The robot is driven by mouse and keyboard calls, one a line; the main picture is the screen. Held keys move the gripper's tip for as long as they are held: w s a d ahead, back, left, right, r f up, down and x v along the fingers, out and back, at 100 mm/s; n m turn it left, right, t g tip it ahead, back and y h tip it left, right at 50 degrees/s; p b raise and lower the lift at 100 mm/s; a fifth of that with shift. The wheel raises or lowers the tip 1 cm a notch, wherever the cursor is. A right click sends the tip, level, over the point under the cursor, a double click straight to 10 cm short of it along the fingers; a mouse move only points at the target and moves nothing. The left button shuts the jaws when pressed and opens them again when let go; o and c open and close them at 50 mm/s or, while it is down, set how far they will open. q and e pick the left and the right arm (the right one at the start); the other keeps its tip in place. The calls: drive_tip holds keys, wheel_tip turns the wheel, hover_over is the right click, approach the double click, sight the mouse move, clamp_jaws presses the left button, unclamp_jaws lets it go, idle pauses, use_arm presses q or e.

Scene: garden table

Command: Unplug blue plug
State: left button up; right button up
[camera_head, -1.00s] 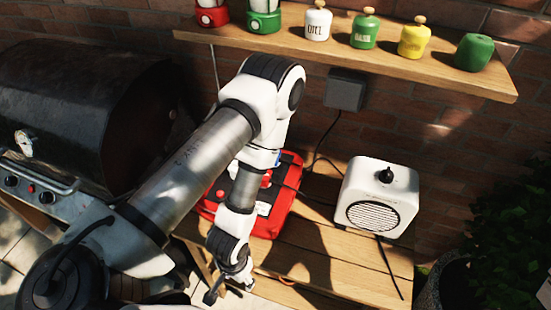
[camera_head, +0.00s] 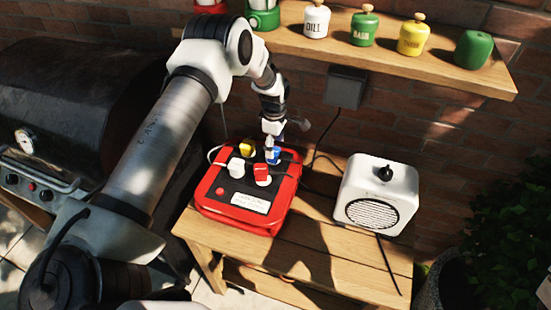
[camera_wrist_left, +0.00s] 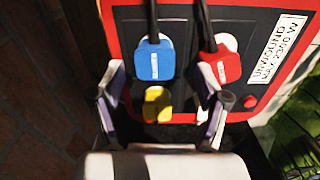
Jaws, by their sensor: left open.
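The blue plug (camera_head: 273,155) stands in the back right part of the red power box (camera_head: 232,217). It also shows in the left wrist view (camera_wrist_left: 154,62), with a dark cord running up from it. My left gripper (camera_head: 270,141) is open just above the blue plug and partly covers it in the head view. In the left wrist view the fingers (camera_wrist_left: 162,72) are spread, with the blue plug between their tips; I cannot tell whether they touch it. My right gripper is not in view.
A red plug (camera_head: 262,174), a yellow plug (camera_head: 247,148) and a white plug (camera_head: 236,169) sit close by in the box. A white speaker-like box (camera_head: 378,195) stands right on the wooden bench (camera_head: 300,262). A shelf (camera_head: 400,62) with jars hangs above; a grill (camera_head: 75,110) is left.

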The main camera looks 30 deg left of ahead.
use_arm(q)
drive_tip(key=shift+w+a+r+n, duration=0.25)
drive_tip(key=shift+a+r+n, duration=0.15)
drive_tip(key=shift+a, duration=0.1)
wheel_tip(320, 180, down, 6)
drive_tip(key=b, duration=0.4)
drive_tip(key=shift+f+b, duration=0.25)
drive_tip(key=shift+b, duration=0.1)
drive_tip(key=shift+p, duration=0.3)
idle(0.5)
clamp_jaws()
drive_tip(key=shift+r+p, duration=2.4)
drive_tip(key=shift+r, duration=0.65)
